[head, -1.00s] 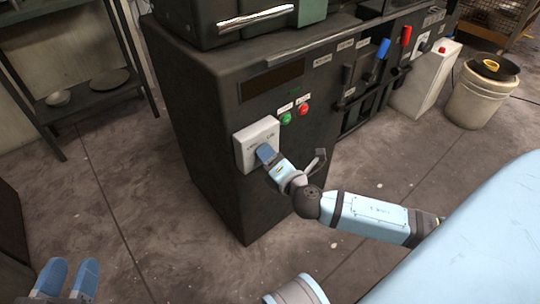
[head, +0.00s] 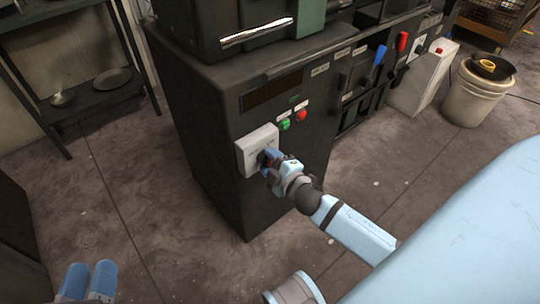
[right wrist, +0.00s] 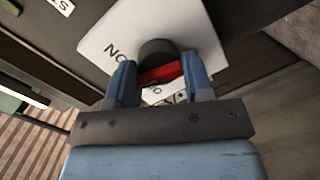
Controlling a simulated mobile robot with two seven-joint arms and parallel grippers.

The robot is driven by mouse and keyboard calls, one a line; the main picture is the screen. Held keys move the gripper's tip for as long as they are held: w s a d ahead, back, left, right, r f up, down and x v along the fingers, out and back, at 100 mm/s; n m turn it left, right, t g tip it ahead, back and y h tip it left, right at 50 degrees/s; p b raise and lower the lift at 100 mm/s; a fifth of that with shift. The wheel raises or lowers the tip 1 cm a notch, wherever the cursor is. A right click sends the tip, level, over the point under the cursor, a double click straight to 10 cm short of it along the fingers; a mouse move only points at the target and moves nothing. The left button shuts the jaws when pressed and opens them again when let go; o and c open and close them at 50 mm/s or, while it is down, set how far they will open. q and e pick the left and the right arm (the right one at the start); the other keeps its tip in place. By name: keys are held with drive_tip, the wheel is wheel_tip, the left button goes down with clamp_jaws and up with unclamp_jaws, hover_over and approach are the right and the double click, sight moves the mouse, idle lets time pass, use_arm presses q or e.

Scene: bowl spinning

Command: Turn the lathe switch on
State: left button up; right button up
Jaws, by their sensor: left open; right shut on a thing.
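The lathe switch is a white plate (head: 254,146) on the front of the dark lathe cabinet (head: 215,120). In the right wrist view the plate (right wrist: 110,38) carries printed lettering and a round dark knob (right wrist: 155,50) with a red handle (right wrist: 162,72). My right gripper (head: 268,158) is at the plate. In the right wrist view its blue fingers (right wrist: 160,82) stand on either side of the red handle and are shut on it. The fingers hide part of the lettering. My left gripper (head: 88,280) is open and empty at the lower left, away from the cabinet.
Green (head: 285,125) and red (head: 301,115) buttons sit just above and right of the plate. Blue (head: 380,54) and red (head: 402,41) levers are further right. A shelf (head: 90,100) stands at left and a bucket (head: 475,95) at right. The floor before the cabinet is clear.

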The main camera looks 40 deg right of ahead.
use_arm(q)
wheel_tip(320, 180, up, 7)
drive_tip(key=t+p, duration=0.3)
drive_tip(key=p, duration=0.1)
use_arm(e)
drive_tip(key=m, duration=0.3)
drive_tip(key=shift+r+m+y, duration=0.3)
drive_tip(key=shift+r, duration=0.1)
drive_tip(key=shift+w+d+f+m+p, duration=0.1)
drive_tip(key=shift+m+p, duration=0.7)
drive_tip(key=shift+p, duration=0.35)
use_arm(q)
drive_tip(key=shift+a+f+n+g+y, duration=0.1)
drive_tip(key=shift+a+f+g+y, duration=0.3)
drive_tip(key=shift+f, duration=0.5)
drive_tip(key=shift+a+f+n+g+y, duration=0.1)
drive_tip(key=shift+a+f+g+y, duration=0.2)
drive_tip(key=shift+f+g, duration=0.45)
drive_tip(key=shift+a+f+n+g+y, duration=0.1)
drive_tip(key=shift+a+f+g+y, duration=0.25)
drive_tip(key=shift+f, duration=0.75)
use_arm(e)
drive_tip(key=shift+f, duration=0.1)
drive_tip(key=o, duration=0.9)
drive_tip(key=shift+y, duration=0.3)
drive_tip(key=shift+f, duration=0.1)
